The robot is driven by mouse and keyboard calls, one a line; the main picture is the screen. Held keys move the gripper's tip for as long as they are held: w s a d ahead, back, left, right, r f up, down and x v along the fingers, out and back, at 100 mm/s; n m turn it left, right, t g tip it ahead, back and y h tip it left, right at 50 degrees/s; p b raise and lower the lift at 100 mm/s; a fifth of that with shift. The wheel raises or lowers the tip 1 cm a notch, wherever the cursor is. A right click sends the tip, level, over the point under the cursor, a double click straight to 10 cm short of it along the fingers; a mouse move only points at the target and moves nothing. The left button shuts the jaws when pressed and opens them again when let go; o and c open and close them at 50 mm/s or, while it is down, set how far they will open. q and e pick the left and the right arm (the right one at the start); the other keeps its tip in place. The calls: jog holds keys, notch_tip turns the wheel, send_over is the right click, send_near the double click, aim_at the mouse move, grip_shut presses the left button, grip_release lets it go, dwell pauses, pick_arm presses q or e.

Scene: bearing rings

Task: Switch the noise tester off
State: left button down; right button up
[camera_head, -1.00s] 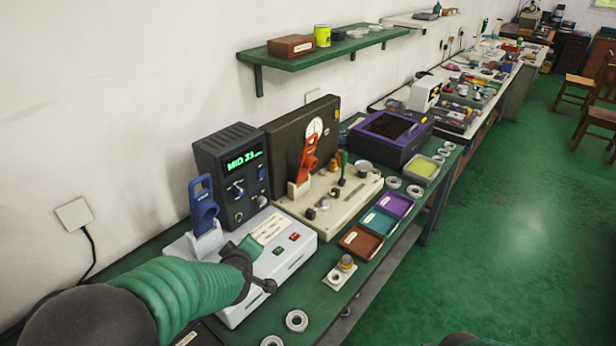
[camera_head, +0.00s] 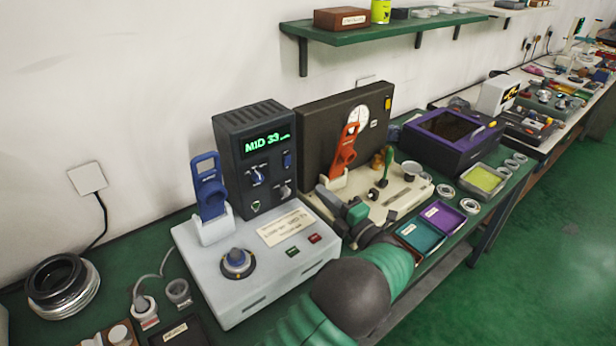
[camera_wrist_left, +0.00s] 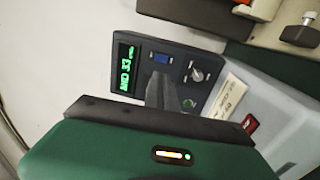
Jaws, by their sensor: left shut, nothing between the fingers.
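The noise tester has a pale base (camera_head: 215,275) and an upright dark box (camera_head: 253,122) whose green display is lit, reading about "MID 33". A blue holder (camera_head: 209,187) and a round dial (camera_head: 237,263) stand on the base. My left gripper (camera_head: 324,193) is shut and empty, just right of the box's front. In the left wrist view its fingers (camera_wrist_left: 159,88) point at the panel beside the switch; contact cannot be told. My right gripper is out of view.
A second tester with a dark case (camera_head: 340,112) and red lever stands close to the right, near my left gripper. Colored trays (camera_head: 420,236), a purple box (camera_head: 450,140) and several rings lie further right. Black rings (camera_head: 62,285) and cables lie at the left.

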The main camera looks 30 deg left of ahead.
pick_arm(q)
send_near(288, 160)
jog(key=p+x, duration=0.1)
jog(key=x, duration=0.6)
jog(key=shift+r+p, duration=0.1)
jog(key=shift+p, duration=0.2)
jog(key=shift+s+d+r, duration=0.1)
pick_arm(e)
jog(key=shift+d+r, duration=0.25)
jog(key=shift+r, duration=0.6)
pick_arm(q)
jog(key=shift+d, duration=0.1)
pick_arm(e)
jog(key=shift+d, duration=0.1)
